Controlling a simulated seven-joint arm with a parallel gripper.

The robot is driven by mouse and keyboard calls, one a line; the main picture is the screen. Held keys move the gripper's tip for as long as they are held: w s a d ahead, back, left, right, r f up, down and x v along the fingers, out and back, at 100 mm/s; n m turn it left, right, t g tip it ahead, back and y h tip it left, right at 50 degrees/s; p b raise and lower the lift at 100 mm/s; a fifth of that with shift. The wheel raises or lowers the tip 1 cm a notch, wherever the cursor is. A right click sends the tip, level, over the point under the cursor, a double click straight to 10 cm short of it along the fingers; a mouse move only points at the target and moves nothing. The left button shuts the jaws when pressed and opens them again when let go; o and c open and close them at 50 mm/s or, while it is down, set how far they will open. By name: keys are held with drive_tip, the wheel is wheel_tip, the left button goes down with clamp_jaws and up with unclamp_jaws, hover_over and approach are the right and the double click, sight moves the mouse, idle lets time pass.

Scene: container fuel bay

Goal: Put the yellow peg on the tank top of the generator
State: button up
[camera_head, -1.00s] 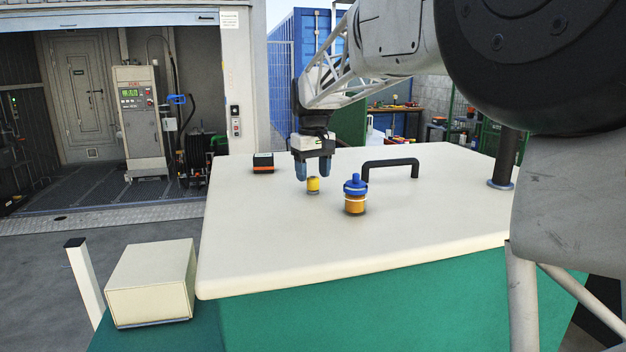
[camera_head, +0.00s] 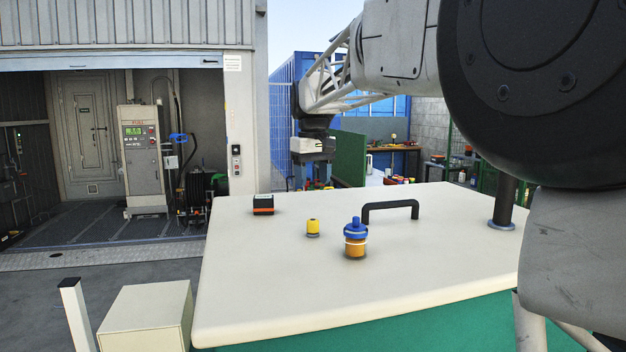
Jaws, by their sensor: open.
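The small yellow peg (camera_head: 313,228) stands upright on the cream tank top (camera_head: 260,290) of the generator, left of the blue-capped filler. Nothing touches it from above. The generator's green side (camera_head: 400,328) shows below the top's front edge.
On the top stand a blue-capped orange filler (camera_head: 355,240), a black handle (camera_head: 390,206), a small black-and-orange block (camera_head: 263,204) and a dark post (camera_head: 504,203). A cream box (camera_head: 147,318) sits at lower left. The top's front left is clear.

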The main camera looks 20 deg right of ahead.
sight(312, 220)
drive_tip(key=shift+o, duration=0.4)
drive_tip(key=shift+f, duration=0.1)
drive_tip(key=n, duration=0.2)
drive_tip(key=f+n+h, duration=0.1)
drive_tip(key=n, duration=0.1)
drive_tip(key=shift+s+a+f, duration=0.1)
drive_tip(key=shift+s+a, duration=0.05)
drive_tip(key=shift+a, duration=0.2)
drive_tip(key=f+n+h, duration=0.1)
drive_tip(key=n, duration=0.3)
drive_tip(key=a+f+n+h, duration=0.1)
drive_tip(key=n, duration=0.4)
drive_tip(key=a+f+n+t+h, duration=0.1)
drive_tip(key=n, duration=0.4)
drive_tip(key=shift+s+a+f, duration=0.15)
drive_tip(key=shift+s+f, duration=0.1)
drive_tip(key=shift+s, duration=0.1)
drive_tip(key=shift+f, duration=0.1)
drive_tip(key=shift+x, duration=1.2)
